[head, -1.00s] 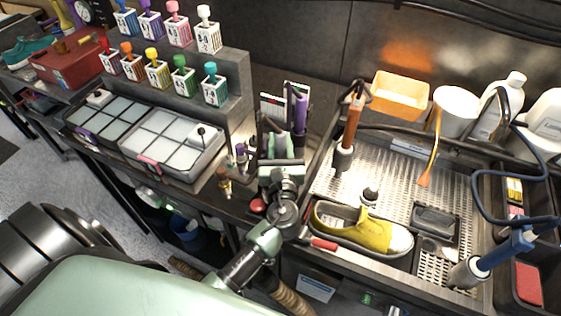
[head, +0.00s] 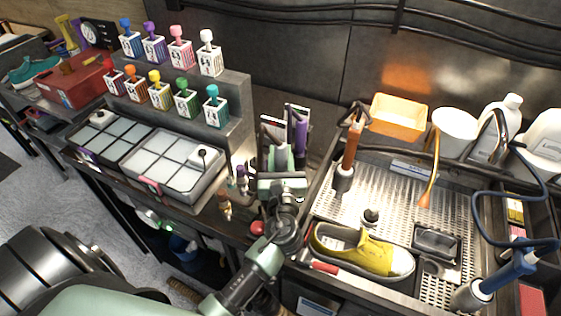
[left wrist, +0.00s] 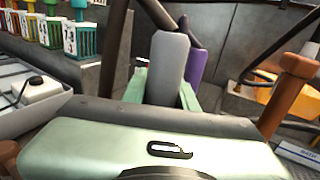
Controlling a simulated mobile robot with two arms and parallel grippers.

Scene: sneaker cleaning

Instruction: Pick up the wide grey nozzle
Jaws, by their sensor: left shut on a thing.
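The wide grey nozzle (left wrist: 168,66) stands upright between the green fingers of my left gripper in the left wrist view. My left gripper (head: 284,154) is shut on it, at the rack behind the counter's middle. My right gripper is in neither view.
A yellow sneaker (head: 362,250) lies at the front of the perforated metal tray (head: 395,205), right of my left arm. An orange-brown handled tool (head: 350,150) hangs near the tray's left edge. A compartment box (head: 176,165) and several colored bottles stand to the left.

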